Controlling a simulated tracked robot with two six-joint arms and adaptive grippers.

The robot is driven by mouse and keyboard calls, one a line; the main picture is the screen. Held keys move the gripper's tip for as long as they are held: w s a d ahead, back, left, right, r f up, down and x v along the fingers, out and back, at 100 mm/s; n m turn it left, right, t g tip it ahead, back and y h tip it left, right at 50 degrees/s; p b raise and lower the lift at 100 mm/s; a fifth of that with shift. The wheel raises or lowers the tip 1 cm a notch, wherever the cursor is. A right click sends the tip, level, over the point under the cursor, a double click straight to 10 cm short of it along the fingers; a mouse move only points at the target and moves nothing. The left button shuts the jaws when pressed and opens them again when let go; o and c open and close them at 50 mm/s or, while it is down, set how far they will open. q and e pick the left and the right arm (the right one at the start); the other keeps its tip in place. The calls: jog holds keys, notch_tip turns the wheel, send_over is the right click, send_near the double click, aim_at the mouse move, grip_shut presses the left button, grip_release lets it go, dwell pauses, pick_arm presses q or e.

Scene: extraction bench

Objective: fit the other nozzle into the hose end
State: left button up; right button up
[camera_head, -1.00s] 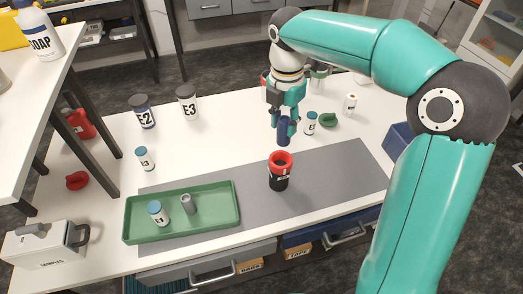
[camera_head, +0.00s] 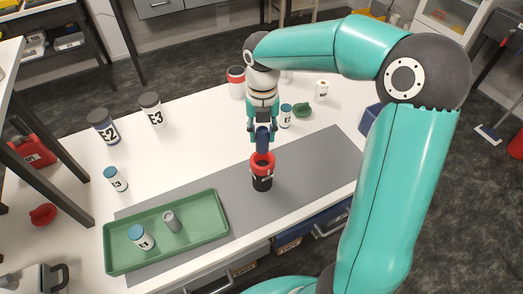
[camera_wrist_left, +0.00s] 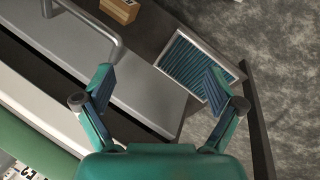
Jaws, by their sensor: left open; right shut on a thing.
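My right gripper (camera_head: 262,122) is shut on a dark blue nozzle (camera_head: 263,140) and holds it upright. The hose end (camera_head: 262,180), a black cylinder with a red collar, stands upright on the grey mat. The nozzle's lower end is at the collar's opening in the picture; I cannot tell whether it is inside. A grey nozzle-like cylinder (camera_head: 171,221) stands in the green tray (camera_head: 216,205).
A blue-capped vial (camera_head: 139,237) is in the tray. Another vial (camera_head: 286,116) and a green lid (camera_head: 303,110) lie close behind my right gripper. The mat right of the hose end is clear.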

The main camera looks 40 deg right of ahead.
aim_at(262, 151)
jog(key=shift+f, duration=3.55)
jog(key=o, duration=1)
jog(key=shift+f, duration=0.1)
jog(key=shift+o, duration=0.2)
notch_tip(262, 151, up, 12)
jog(key=shift+r, duration=0.15)
